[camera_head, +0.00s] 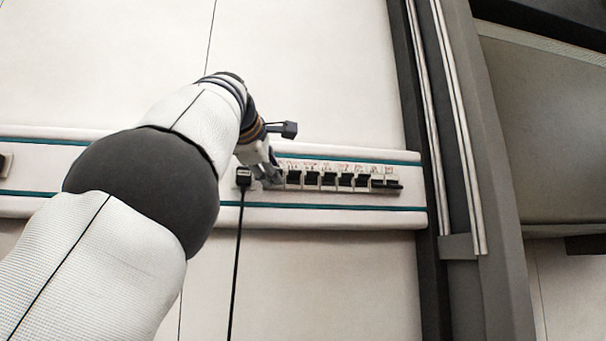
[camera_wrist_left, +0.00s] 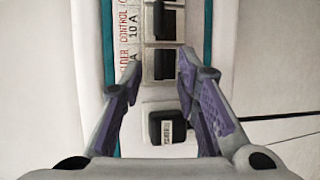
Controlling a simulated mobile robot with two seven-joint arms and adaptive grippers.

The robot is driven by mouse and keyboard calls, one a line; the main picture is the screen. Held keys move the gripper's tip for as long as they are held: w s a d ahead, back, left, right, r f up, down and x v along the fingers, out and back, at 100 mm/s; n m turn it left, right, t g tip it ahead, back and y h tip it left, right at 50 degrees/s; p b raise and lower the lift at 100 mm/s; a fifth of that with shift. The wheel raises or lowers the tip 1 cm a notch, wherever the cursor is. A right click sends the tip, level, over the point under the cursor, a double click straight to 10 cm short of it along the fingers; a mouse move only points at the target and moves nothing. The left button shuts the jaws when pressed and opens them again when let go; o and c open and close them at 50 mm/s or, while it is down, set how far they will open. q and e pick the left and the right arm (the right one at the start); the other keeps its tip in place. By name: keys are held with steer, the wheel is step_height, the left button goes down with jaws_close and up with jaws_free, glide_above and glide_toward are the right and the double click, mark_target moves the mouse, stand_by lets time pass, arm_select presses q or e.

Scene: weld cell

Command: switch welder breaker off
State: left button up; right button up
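The welder breaker (camera_wrist_left: 164,65) shows in the left wrist view as a black switch beside a red label reading "…LDER", partly cut off by a finger. My left gripper (camera_wrist_left: 157,72) is open, with its two purple-padded fingers apart on either side of this breaker. I see nothing held, and contact cannot be told. In the head view my left gripper (camera_head: 270,177) is at the left end of the breaker row (camera_head: 328,179) and hides part of it. My right gripper is in neither view.
A black plug (camera_head: 243,176) with a hanging cord sits just left of the row; it also shows in the left wrist view (camera_wrist_left: 167,127). The control breaker (camera_wrist_left: 164,22) is adjacent. The white rail (camera_head: 330,218) with teal stripes ends near a dark upright post (camera_head: 420,120).

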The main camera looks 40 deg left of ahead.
arm_select(q)
jaws_close()
steer(key=shift+s+r, duration=0.1)
steer(key=shift+d+f+m+t+y, duration=0.1)
steer(key=shift+f+m+t+y, duration=0.4)
steer(key=shift+t+y, duration=0.45)
steer(key=shift+s, duration=0.1)
